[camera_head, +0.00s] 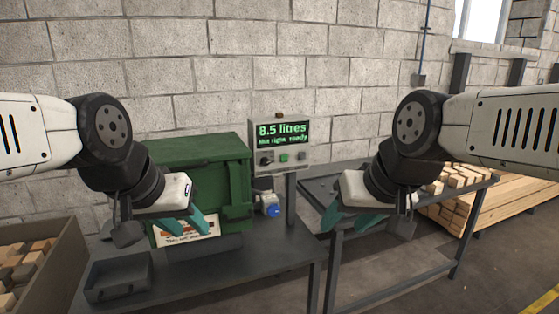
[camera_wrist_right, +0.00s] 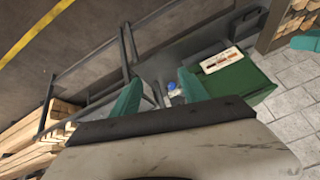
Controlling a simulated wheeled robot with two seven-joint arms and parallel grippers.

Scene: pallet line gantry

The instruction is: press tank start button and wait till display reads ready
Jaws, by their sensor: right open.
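The control panel (camera_head: 254,150) stands on a post at the back of the bench. Its display (camera_head: 282,134) reads "8.5 litres" in green, with a smaller second line ending in "ready". A green button (camera_head: 284,157) sits below the display between two dark controls. The green tank (camera_head: 200,180) stands left of the panel, with a blue-ended fitting (camera_head: 273,210) at its right. My left gripper (camera_head: 184,229) is open in front of the tank, apart from the panel. My right gripper (camera_head: 350,222) is open and empty, to the right of and below the panel; its spread fingers also show in the right wrist view (camera_wrist_right: 160,91).
A dark tray (camera_head: 118,277) lies on the bench at the front left. A crate of wooden blocks (camera_head: 60,250) stands further left. A second table (camera_head: 380,258) is at the right, with blocks on it and stacked timber (camera_head: 485,208) beyond.

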